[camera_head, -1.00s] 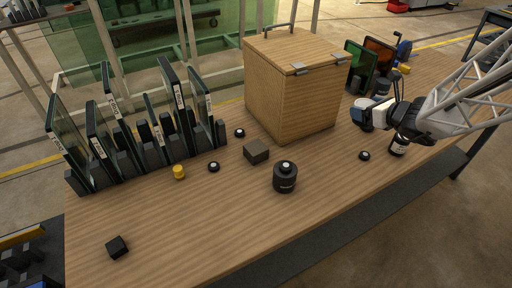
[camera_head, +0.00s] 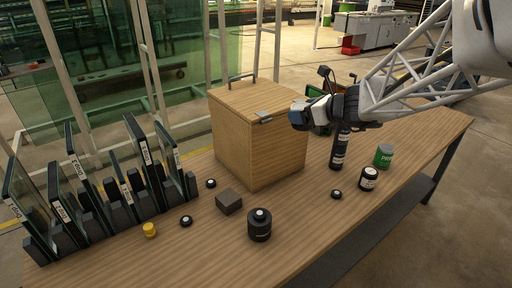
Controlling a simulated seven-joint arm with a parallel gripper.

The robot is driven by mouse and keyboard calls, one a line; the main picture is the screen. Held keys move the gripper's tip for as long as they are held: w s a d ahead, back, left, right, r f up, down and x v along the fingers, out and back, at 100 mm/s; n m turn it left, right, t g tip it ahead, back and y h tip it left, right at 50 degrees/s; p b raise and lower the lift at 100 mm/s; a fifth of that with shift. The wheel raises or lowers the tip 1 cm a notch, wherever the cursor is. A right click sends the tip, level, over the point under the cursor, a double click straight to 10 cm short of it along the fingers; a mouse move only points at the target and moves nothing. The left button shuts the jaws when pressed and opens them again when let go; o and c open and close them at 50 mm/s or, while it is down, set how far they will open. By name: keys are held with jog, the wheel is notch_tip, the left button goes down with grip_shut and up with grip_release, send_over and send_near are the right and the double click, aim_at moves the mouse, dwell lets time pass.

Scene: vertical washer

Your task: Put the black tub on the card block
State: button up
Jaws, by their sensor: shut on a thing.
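My gripper (camera_head: 306,114) is up in the air, right of the wooden box's top front corner. It is shut on a small dark thing with a pale part, apparently the black tub (camera_head: 298,119); the jaws and arm hide much of it. A dark grey-brown block (camera_head: 228,201), which looks like the card block, lies on the table in front of the wooden box. Its top is bare. My gripper is well above it and to its right, apart from it.
A black lidded canister (camera_head: 259,225) is right of the block. Small black discs (camera_head: 186,221) and a yellow piece (camera_head: 149,230) lie nearby. A tall bottle (camera_head: 339,152), labelled jar (camera_head: 369,179) and green tin (camera_head: 383,156) stand right.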

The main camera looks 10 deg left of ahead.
jog(key=s+a+n+g+y, duration=0.1)
jog(key=s+a+n+g, duration=0.15)
jog(key=a, duration=0.95)
jog(key=s+a+n+g+y, duration=0.1)
jog(key=s+a+n+g, duration=0.15)
jog(key=a, duration=0.85)
send_over(229, 197)
notch_tip(229, 197, down, 17)
jog(key=shift+a+f, duration=0.1)
jog(key=shift+f, duration=0.45)
jog(key=shift+f, duration=0.1)
jog(key=shift+w+f, duration=0.1)
jog(key=shift+f, duration=2.95)
jog(key=shift+f, duration=1.85)
jog(key=shift+f, duration=0.15)
